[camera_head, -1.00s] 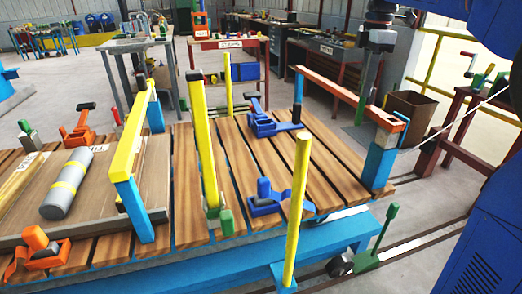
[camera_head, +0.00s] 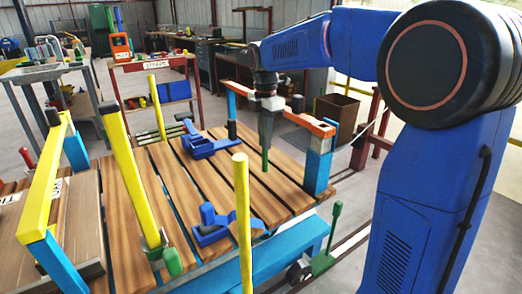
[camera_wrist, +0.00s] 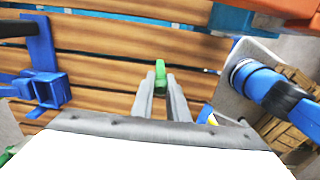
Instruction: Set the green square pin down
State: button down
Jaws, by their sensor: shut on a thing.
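My gripper (camera_head: 266,139) points down over the right part of the wooden slatted table. It is shut on the green square pin (camera_head: 265,161), which hangs upright below the fingertips. In the wrist view the pin's green end (camera_wrist: 160,76) shows between the two grey fingers, in front of the brown planks. I cannot tell whether its lower end touches the planks (camera_head: 190,182) or is just above them. The pin's upper part is hidden in the jaws.
Blue clamps (camera_head: 205,144) and (camera_head: 214,226) sit on the planks left of the pin. An orange-topped rail on blue posts (camera_head: 318,170) stands behind and right. Yellow posts (camera_head: 122,150) and (camera_head: 243,222) rise left and in front. Bare planks surround the pin.

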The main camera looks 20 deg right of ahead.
aim_at(265, 154)
jog(key=shift+f, duration=1.85)
jog(key=c, duration=1.7)
grip_release()
jog(key=shift+f, duration=0.15)
jog(key=shift+c, duration=0.2)
